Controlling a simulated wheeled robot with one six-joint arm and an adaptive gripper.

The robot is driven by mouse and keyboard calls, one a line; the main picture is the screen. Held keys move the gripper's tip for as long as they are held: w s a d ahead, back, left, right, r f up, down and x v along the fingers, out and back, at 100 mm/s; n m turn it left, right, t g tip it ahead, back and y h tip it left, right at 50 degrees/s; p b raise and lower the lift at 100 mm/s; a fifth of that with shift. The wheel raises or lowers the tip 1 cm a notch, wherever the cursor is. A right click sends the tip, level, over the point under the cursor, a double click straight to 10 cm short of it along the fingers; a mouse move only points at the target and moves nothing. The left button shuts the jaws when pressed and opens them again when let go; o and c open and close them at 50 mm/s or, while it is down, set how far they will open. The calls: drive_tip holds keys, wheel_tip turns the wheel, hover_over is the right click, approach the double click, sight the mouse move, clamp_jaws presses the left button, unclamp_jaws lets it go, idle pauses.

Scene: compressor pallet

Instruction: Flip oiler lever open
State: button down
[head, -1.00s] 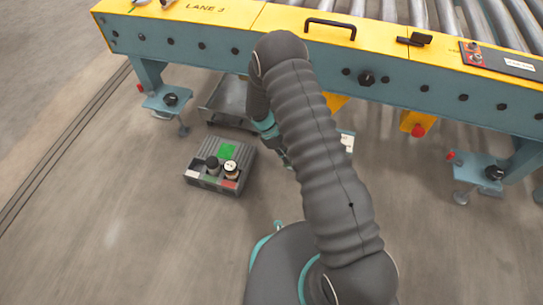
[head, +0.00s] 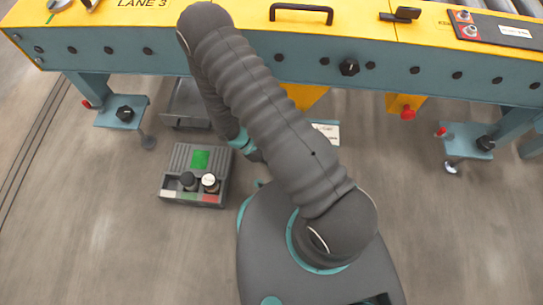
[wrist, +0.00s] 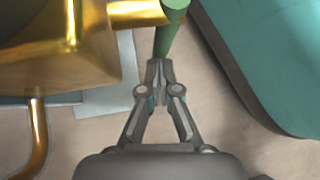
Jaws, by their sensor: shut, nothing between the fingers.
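In the wrist view a green rod-like piece (wrist: 171,32), which looks like the oiler lever, hangs down at the top centre. A brass arm (wrist: 137,13) reaches to it from a large brass body (wrist: 60,45) at the left. My gripper (wrist: 160,68) is shut and empty, its fingertips just below the lower end of the green piece. I cannot tell whether they touch it. In the head view my wrist hangs beside the conveyor's lower side; the oiler and fingertips cannot be made out there.
A yellow and teal roller conveyor (head: 345,40) runs across the back. A grey box with a green patch and two knobs (head: 195,175) stands on the floor at left. A teal surface (wrist: 255,60) bounds the wrist view at right. Open floor lies at front left.

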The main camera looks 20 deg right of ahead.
drive_tip(key=shift+s+d+f, duration=0.1)
drive_tip(key=shift+f, duration=0.05)
idle(0.6)
drive_tip(key=w+a, duration=0.2)
drive_tip(key=a, duration=0.2)
drive_tip(key=w+a, duration=0.3)
drive_tip(key=a, duration=0.1)
drive_tip(key=w+a, duration=0.2)
drive_tip(key=a, duration=0.2)
drive_tip(key=shift+w, duration=0.15)
idle(0.4)
